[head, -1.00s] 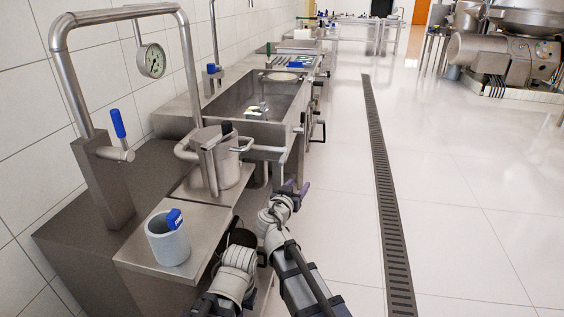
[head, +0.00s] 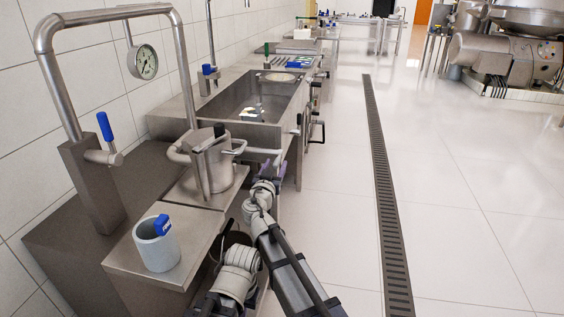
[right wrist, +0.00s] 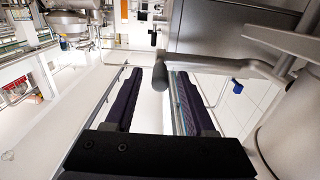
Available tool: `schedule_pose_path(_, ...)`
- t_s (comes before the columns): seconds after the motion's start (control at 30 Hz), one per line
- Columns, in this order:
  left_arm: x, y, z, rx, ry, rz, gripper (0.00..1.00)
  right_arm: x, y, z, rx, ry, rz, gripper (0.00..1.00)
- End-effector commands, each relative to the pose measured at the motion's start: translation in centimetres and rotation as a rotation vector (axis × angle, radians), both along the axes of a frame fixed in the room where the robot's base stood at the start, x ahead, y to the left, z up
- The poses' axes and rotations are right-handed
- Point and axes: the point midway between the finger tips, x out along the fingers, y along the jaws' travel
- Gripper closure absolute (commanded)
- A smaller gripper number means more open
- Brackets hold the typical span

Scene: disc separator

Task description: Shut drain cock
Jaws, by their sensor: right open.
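A steel vessel (head: 217,168) with a lid stands on the bench, with a bent bar handle (head: 242,148) on its right side. A lever with a dark grey knob (right wrist: 154,72) shows in the right wrist view, just beyond my fingers; I cannot tell for certain whether it is the drain cock. My right gripper (head: 272,171) is beside the vessel, at the bench's right edge. In the right wrist view my right gripper (right wrist: 153,103) is open, its two dark fingers apart with nothing between them. My left gripper is not in view.
A blue-handled valve (head: 105,128) sits on a steel pillar at left, and another (head: 208,70) stands behind the trough (head: 238,103). A grey cup (head: 157,246) with a blue item at its rim is on the front bench. White floor (head: 470,210) is free at right.

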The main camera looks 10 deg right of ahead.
Motion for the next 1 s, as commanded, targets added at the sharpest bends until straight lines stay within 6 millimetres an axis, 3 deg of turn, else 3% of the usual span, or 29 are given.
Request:
schedule_pose_path(0.13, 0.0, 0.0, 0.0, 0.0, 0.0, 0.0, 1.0, 1.28, 0.35, 0.0, 0.0, 0.0, 0.002, 0.45)
schedule_pose_path(0.4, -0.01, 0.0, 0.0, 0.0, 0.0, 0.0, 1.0, 1.34, 0.36, -0.01, 0.0, 0.0, 0.002, 0.45)
schedule_pose_path(0.9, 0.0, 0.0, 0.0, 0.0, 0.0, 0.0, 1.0, 1.32, 0.36, -0.01, 0.0, 0.0, 0.002, 1.0)
schedule_pose_path(1.0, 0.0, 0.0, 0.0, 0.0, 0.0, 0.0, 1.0, 1.32, 0.36, -0.01, 0.0, 0.0, 0.002, 1.0)
